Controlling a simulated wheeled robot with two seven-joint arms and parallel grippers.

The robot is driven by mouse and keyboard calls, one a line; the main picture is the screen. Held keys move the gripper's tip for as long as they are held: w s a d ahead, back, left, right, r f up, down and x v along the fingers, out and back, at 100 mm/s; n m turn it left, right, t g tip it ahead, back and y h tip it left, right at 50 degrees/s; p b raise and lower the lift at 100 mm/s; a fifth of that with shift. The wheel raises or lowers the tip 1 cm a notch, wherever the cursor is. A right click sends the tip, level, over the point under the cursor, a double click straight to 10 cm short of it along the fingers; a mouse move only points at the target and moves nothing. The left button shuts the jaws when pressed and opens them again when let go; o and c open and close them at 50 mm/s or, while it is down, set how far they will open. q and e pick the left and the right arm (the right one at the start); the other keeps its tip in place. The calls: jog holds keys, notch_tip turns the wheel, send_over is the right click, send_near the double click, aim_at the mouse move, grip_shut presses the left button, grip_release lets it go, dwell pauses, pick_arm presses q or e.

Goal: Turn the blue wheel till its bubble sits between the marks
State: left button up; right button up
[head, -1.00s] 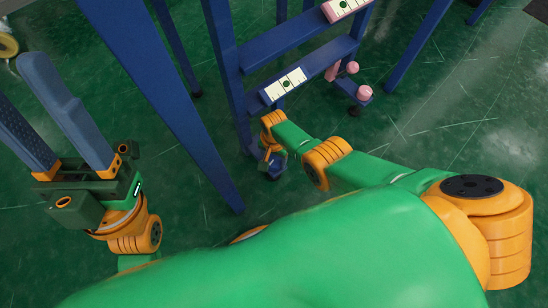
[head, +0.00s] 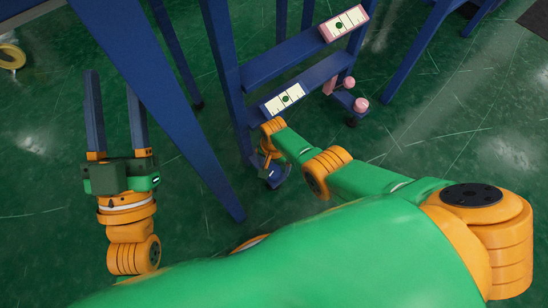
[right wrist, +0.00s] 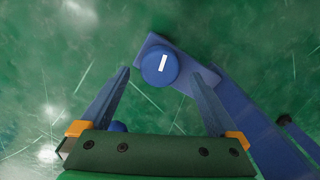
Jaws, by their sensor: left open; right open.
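The blue wheel (right wrist: 160,66) is a round knob with a white stripe on its face, on a blue plate in the right wrist view. My right gripper (right wrist: 162,75) is open, its fingers either side of the wheel in the picture; contact cannot be told. In the head view my right arm mostly hides the wheel. A white gauge (head: 274,106) with dark marks and a green bubble (head: 286,99) lies on the lower blue bar. The bubble looks near its middle, but its place between the marks is too small to tell. My left gripper (head: 112,82) is open and empty at left.
A pink-edged gauge (head: 330,30) sits on the upper bar, with pink knobs (head: 361,104) lower right. A blue leg (head: 160,100) stands between my grippers. Green floor (head: 430,110) is open at right.

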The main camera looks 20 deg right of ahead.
aim_at(274, 170)
jog(key=shift+r+p, duration=0.55)
jog(key=shift+r, duration=0.2)
jog(key=shift+r+p, duration=1.05)
jog(key=shift+r, duration=0.1)
pick_arm(q)
jog(key=a+f+g+y, duration=0.1)
jog(key=f+g+y, duration=0.1)
jog(key=f+g, duration=0.4)
jog(key=s+a+f+n+g+y, duration=0.1)
jog(key=f+g, duration=0.6)
jog(key=f, duration=0.9)
jog(key=shift+s+a+g+y, duration=0.3)
jog(key=shift+a+y, duration=0.35)
jog(key=shift+y, duration=0.35)
jog(key=shift+f, duration=0.1)
